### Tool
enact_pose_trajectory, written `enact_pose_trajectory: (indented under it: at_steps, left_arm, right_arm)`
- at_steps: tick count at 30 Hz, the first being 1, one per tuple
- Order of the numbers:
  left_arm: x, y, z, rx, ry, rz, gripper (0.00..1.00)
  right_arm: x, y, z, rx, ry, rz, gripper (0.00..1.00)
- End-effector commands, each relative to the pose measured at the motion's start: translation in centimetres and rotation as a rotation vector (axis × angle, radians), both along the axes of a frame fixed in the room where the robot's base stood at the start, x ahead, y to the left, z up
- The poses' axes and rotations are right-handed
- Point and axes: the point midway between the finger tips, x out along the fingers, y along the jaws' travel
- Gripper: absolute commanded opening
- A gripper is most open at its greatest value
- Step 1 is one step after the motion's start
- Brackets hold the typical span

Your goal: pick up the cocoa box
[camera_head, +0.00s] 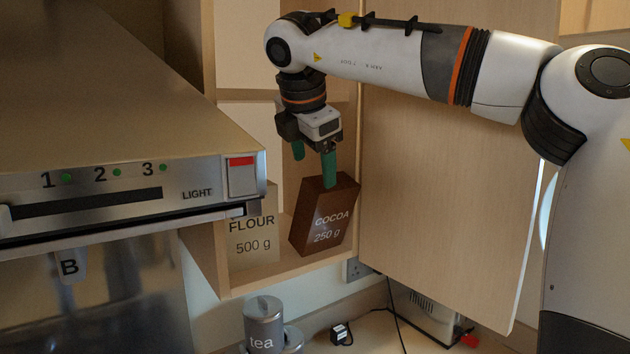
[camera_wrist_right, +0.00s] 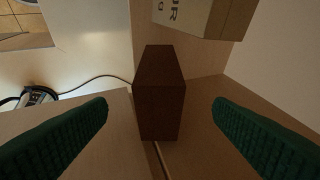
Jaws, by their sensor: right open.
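The cocoa box (camera_head: 322,228) is dark brown with white lettering. It stands on the shelf of the open cupboard, right of the flour box, and looks turned at an angle to it. My right gripper (camera_head: 314,161) is over the box's top, green fingers pointing down, one finger overlapping the top in the picture. In the right wrist view the cocoa box (camera_wrist_right: 160,108) shows between the two open fingers (camera_wrist_right: 160,104), with a visible gap on each side. The gripper is empty. My left gripper is not in view.
The flour box (camera_head: 254,247) stands close on the left; it also shows at the top of the wrist view (camera_wrist_right: 222,18). The cupboard door (camera_head: 440,200) stands open on the right. A steel hood (camera_head: 110,190) is at the left. A tea tin (camera_head: 263,325) stands below.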

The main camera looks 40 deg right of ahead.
Motion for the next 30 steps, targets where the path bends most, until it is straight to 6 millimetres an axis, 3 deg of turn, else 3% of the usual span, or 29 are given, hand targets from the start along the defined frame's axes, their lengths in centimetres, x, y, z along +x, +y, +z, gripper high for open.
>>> enact_pose_trajectory:
  at_steps: [6, 15, 21, 30]
  left_arm:
    - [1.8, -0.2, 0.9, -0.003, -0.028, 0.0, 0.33]
    - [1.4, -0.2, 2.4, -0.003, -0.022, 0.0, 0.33]
    - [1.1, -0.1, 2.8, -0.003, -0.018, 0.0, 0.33]
    - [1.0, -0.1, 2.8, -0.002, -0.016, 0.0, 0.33]
  right_arm:
    - [1.1, -1.6, -3.2, -0.001, 0.005, 0.0, 0.75]
    - [2.7, -3.7, -7.6, 0.001, 0.003, 0.001, 0.75]
    - [3.2, -4.3, -9.1, 0.0, 0.002, 0.0, 0.75]
    - [3.3, -4.4, -9.4, 0.001, 0.0, 0.0, 0.75]
